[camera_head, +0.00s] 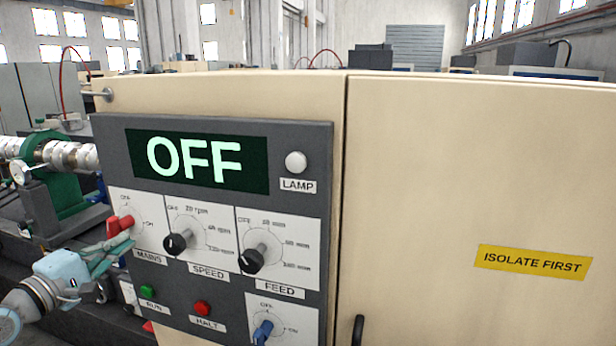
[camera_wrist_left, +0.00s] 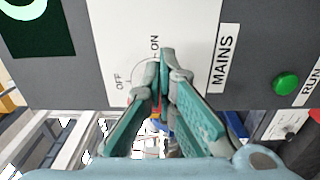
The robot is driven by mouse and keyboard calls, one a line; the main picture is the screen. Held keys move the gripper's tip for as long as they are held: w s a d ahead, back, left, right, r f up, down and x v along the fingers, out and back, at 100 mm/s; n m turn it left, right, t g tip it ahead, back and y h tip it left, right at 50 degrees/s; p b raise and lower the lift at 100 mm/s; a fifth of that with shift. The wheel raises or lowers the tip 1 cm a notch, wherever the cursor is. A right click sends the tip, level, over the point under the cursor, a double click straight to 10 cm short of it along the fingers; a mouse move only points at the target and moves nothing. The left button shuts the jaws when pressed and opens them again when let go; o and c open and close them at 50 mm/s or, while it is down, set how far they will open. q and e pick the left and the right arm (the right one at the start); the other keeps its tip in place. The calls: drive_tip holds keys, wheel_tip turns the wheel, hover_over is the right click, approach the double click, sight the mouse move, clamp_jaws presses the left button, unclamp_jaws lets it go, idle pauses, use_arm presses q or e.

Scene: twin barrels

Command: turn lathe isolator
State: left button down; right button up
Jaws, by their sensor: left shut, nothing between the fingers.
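A dark control panel (camera_head: 225,310) on a cream cabinet carries a red MAINS knob (camera_head: 126,221) on a white plate marked OFF and ON. A blue knob (camera_head: 263,331) with its own OFF and ON marks sits at the panel's bottom edge; its label is cut off. The display (camera_head: 196,160) reads OFF. My left gripper (camera_head: 131,240) is shut and empty, with its fingertips at the MAINS knob, just below and right of it in the head view. In the wrist view the fingers (camera_wrist_left: 163,66) cover most of the MAINS dial. Contact cannot be told. My right gripper is not in view.
Black SPEED (camera_head: 176,244) and FEED (camera_head: 252,261) knobs sit right of MAINS. A green RUN button (camera_head: 147,292) and red HALT button (camera_head: 202,308) are below. The white lamp (camera_head: 296,162) looks unlit. A yellow ISOLATE FIRST label (camera_head: 531,262) is on the right door.

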use_arm(q)
drive_tip(key=shift+w+a+b, duration=0.15)
drive_tip(key=shift+a+b, duration=0.25)
drive_tip(key=shift+a, duration=0.1)
idle(0.5)
drive_tip(key=shift+r, duration=0.1)
idle(0.3)
drive_tip(key=shift+r+p, duration=0.45)
drive_tip(key=shift+p, duration=1.25)
drive_tip(key=s, duration=0.6)
drive_tip(key=shift+a+p, duration=0.3)
drive_tip(key=shift+a, duration=0.15)
